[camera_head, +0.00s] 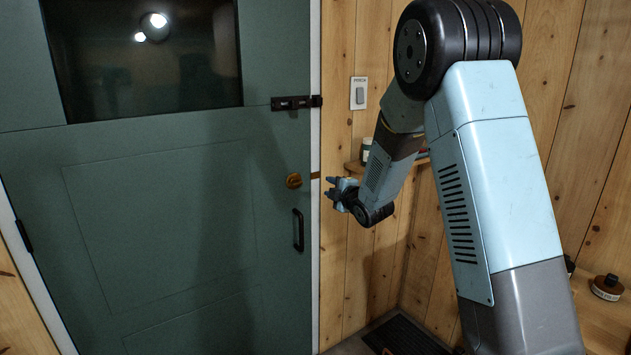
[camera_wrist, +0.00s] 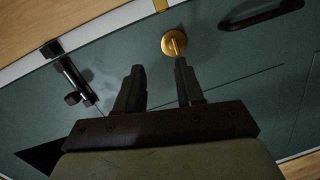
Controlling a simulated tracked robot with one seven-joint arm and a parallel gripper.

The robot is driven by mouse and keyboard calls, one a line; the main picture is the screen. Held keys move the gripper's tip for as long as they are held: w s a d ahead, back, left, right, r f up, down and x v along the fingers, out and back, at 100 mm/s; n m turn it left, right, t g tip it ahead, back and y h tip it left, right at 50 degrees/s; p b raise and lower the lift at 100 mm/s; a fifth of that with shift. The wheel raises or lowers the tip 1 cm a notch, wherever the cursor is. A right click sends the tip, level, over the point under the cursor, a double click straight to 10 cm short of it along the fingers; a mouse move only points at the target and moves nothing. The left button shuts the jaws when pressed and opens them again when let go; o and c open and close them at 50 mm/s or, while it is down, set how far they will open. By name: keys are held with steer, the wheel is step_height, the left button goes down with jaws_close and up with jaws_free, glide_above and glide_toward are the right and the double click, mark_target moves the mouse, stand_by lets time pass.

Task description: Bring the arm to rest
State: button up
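My gripper (camera_head: 338,190) is stretched out in front of the green door (camera_head: 150,200), near the door's right edge in the head view. In the wrist view my gripper (camera_wrist: 160,80) has its two dark fingers apart, with nothing between them. A round brass thumb-turn lock (camera_head: 293,181) sits on the door just left of my gripper; it also shows in the wrist view (camera_wrist: 174,43), beyond the fingertips. My gripper seems apart from the lock. My arm rises from the lower right and bends down towards the door.
A black pull handle (camera_head: 298,230) is below the lock, and a dark slide bolt (camera_head: 292,103) is above it. A light switch (camera_head: 358,93) and a small shelf (camera_head: 354,166) are on the pine wall behind my arm. A dark mat (camera_head: 408,335) lies on the floor.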

steer(key=s+d+r+m+g+h, duration=0.2)
steer(key=s+d+r+m+h, duration=0.1)
steer(key=s+d+r+m, duration=0.5)
steer(key=s+d+r+m+g+h, duration=0.2)
steer(key=s+d+r+m+h, duration=0.15)
steer(key=s+d, duration=0.5)
steer(key=s+d+m+g, duration=0.1)
steer(key=s+m+g, duration=0.4)
steer(key=s, duration=2.4)
steer(key=m, duration=0.5)
steer(key=shift+s+d+f+h, duration=0.15)
steer(key=shift+s+d+h, duration=0.2)
steer(key=shift+s+d, duration=0.05)
